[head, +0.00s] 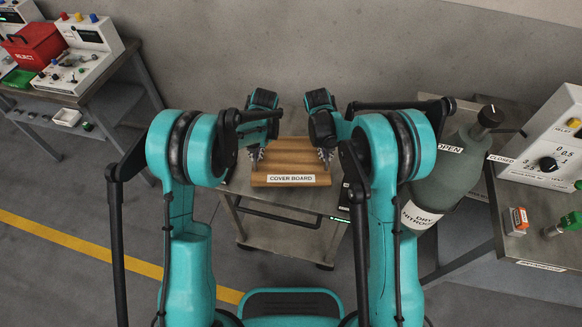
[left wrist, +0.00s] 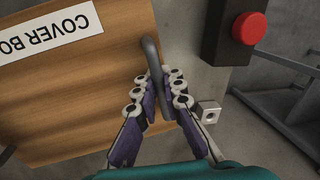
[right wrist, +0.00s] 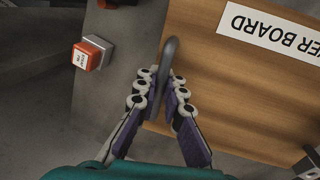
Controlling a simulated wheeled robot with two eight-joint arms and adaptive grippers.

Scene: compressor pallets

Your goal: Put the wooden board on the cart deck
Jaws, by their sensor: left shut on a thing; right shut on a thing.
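The wooden board (head: 291,168), labelled COVER BOARD, is over the cart deck (head: 285,197) in the head view and looks roughly level. I cannot tell whether it rests on the deck or hangs just above it. My left gripper (head: 257,157) is shut on the dark handle at the board's left end; the left wrist view shows the fingers (left wrist: 160,98) around that handle. My right gripper (head: 325,157) is shut on the handle at the right end, with its fingers (right wrist: 163,98) on both sides of it. The arms partly hide the deck's sides.
A grey DRY NITROGEN cylinder (head: 440,178) stands right of the cart, by a bench with a gauge box (head: 552,140). A bench with a red REJECT box (head: 36,45) is at the left. A wall is behind. A red button (left wrist: 249,27) shows beside the board.

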